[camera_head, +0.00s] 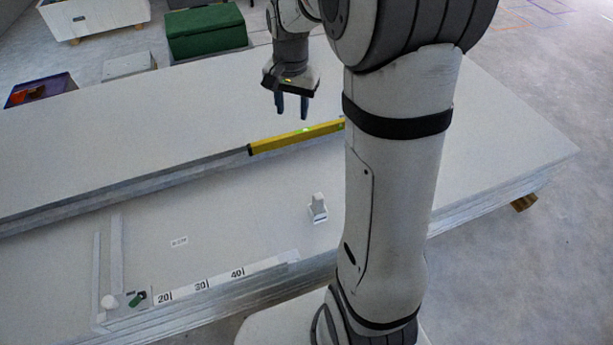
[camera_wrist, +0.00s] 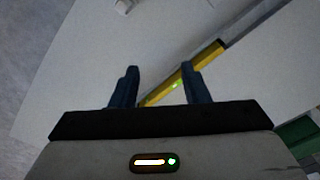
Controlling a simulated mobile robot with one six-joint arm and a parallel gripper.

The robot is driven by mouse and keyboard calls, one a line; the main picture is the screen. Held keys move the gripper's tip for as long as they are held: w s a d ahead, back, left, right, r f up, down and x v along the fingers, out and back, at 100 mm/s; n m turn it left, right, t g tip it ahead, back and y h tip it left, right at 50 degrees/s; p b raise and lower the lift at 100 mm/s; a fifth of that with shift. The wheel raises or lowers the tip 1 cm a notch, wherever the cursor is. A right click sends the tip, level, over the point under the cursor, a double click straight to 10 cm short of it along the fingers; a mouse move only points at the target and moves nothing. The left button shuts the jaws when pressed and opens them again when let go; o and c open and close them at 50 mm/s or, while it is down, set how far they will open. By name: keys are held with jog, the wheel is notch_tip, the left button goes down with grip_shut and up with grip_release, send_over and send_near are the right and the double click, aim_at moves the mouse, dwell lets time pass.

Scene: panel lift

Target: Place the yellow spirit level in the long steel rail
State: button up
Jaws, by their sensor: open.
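The yellow spirit level (camera_head: 290,138) lies along the edge of the raised panel stack, with a green vial near its middle. My arm hides its right end in the head view. A long grey strip (camera_head: 150,180), perhaps the steel rail, runs along that edge, in line with the level; I cannot tell whether the level sits in it. My gripper (camera_head: 292,107) is open and empty, pointing down, above and apart from the level. In the wrist view the level (camera_wrist: 210,54) runs diagonally behind the fingers (camera_wrist: 160,75), partly hidden by the right one.
A lower panel in front carries a white upright block (camera_head: 318,208), a numbered strip (camera_head: 218,281) and a small green piece (camera_head: 137,299). Behind the stack stand a green box (camera_head: 205,32), a dark bin (camera_head: 40,90) and a white crate (camera_head: 95,18). The upper panel (camera_head: 150,120) is mostly clear.

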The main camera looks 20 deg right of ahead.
jog(key=s+a+n, duration=0.2)
jog(key=s+n, duration=0.2)
jog(key=s, duration=0.6)
jog(key=s+a+n, duration=0.2)
jog(key=s+n, duration=0.1)
jog(key=s, duration=0.7)
jog(key=shift+s+a+f+n+t, duration=0.25)
jog(key=shift+s+f+n+t, duration=0.05)
jog(key=shift+s+n, duration=0.1)
jog(key=shift+w, duration=0.1)
jog(key=shift+c, duration=0.6)
